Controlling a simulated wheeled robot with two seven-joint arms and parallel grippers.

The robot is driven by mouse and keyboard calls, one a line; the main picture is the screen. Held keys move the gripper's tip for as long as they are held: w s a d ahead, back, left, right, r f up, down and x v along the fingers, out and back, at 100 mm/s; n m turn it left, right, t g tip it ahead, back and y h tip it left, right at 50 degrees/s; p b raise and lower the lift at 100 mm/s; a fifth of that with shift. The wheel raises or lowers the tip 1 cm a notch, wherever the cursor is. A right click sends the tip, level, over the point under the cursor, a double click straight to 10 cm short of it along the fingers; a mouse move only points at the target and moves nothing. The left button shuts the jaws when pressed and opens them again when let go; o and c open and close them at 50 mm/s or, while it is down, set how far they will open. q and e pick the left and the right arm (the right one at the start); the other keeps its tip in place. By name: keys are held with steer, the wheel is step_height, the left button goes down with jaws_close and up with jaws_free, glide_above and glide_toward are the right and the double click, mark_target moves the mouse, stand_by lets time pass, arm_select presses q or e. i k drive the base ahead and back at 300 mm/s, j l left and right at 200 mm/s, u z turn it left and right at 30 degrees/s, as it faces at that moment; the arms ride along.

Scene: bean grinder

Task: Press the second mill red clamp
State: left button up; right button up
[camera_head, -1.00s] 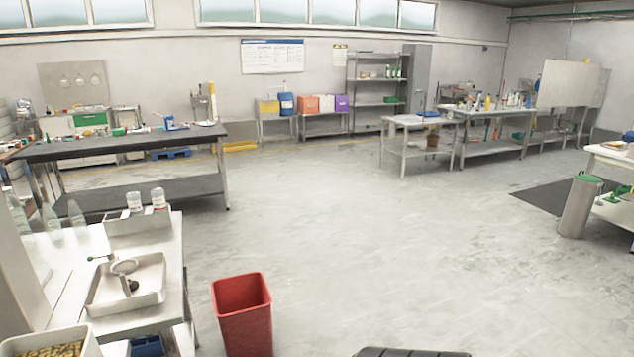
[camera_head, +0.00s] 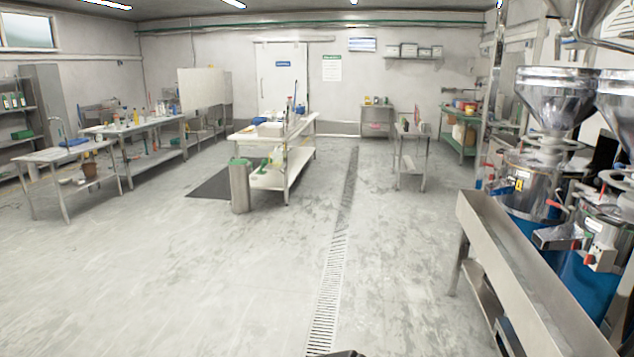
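Two mills stand at the right edge in the head view, each with a steel funnel hopper on top and a blue lower body. The nearer mill (camera_head: 604,222) is partly cut off by the right edge. A small red part (camera_head: 555,205) sticks out beside the farther mill, and another red part (camera_head: 588,258) shows low on the nearer one. Which of these is a clamp is too small to tell.
A long steel trough table (camera_head: 530,272) runs along the front of the mills. A floor drain (camera_head: 335,255) crosses the open floor. A steel bin (camera_head: 240,187) and a white table (camera_head: 272,135) stand mid-room.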

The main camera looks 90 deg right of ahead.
mark_target(548, 201)
steer(key=z, duration=4.1)
